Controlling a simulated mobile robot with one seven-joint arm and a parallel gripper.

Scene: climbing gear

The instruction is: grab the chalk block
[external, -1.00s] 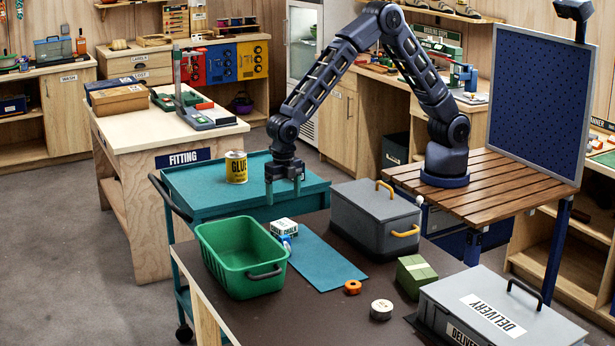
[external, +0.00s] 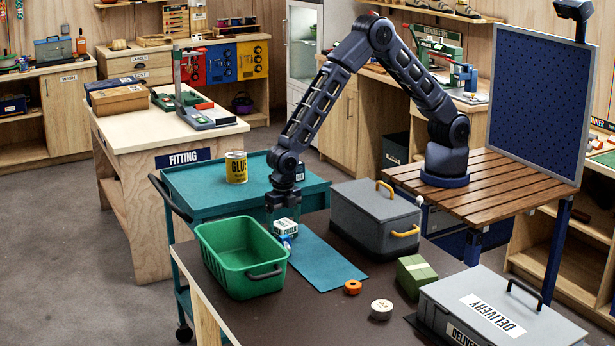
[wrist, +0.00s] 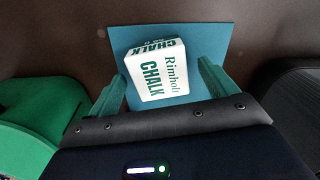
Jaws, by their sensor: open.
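The chalk block (external: 285,229) is a small white box with green lettering, lying on a teal mat (external: 325,264) beside the green bin. In the wrist view the chalk block (wrist: 157,70) lies slightly turned, just beyond and between my fingertips. My gripper (external: 284,212) is directly above the block, pointing down, with its jaws hidden or overlapping the block there. In the wrist view my gripper (wrist: 160,84) is open, one green finger on each side of the block. The left finger is close to the block; I cannot tell whether it touches. The right finger has a gap.
A green bin (external: 220,268) stands close on the left, and a grey box with yellow handles (external: 362,225) on the right. An orange tape roll (external: 352,287), a white roll (external: 381,310) and a green block (external: 415,272) lie to the right. A delivery case (external: 460,300) stands front right.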

